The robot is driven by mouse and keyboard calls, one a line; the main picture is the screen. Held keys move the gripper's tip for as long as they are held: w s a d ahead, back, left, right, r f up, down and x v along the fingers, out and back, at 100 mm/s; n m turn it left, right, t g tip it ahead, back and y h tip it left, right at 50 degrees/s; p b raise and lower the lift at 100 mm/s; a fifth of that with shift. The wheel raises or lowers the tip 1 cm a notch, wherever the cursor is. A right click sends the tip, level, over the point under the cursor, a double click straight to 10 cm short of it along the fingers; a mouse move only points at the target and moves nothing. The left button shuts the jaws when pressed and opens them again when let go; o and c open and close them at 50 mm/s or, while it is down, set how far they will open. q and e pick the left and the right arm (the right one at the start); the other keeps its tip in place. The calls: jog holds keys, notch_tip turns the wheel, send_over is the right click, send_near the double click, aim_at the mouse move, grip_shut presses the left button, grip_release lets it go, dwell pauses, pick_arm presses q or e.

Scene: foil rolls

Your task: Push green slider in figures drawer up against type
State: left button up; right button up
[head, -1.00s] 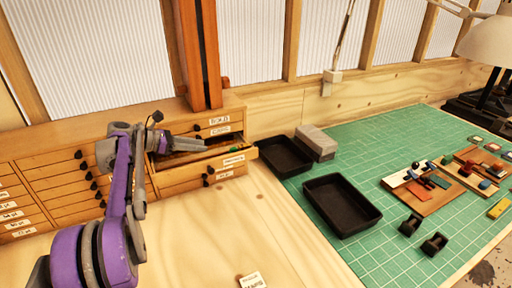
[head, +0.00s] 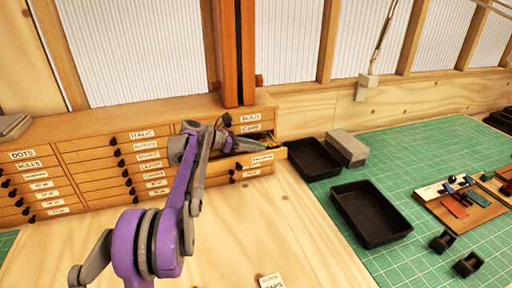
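The figures drawer (head: 278,154) is the pulled-out wooden drawer in the right column of the cabinet, with a small white label on its front that is too small to read surely. My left gripper (head: 254,146) reaches in from the left, low over or inside this drawer. Its fingers are small and dark here, and I cannot tell whether they are open or shut. The green slider and the type cannot be made out now; the gripper and drawer front cover much of the inside. My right gripper is not in view.
The wooden cabinet (head: 90,153) has several shut, labelled drawers with black knobs. Two black trays (head: 371,213) and a grey block (head: 346,147) stand on the green mat (head: 412,160) to the right. A white card (head: 271,281) lies on the bare bench in front.

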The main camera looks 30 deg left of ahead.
pick_arm(q)
grip_shut()
jog(key=shift+w+d, duration=0.2)
jog(key=shift+w, duration=0.05)
grip_release()
jog(key=v, duration=1)
jog(key=shift+s+a+b, duration=0.25)
jog(key=shift+s+b, duration=0.05)
jog(key=shift+b, duration=0.1)
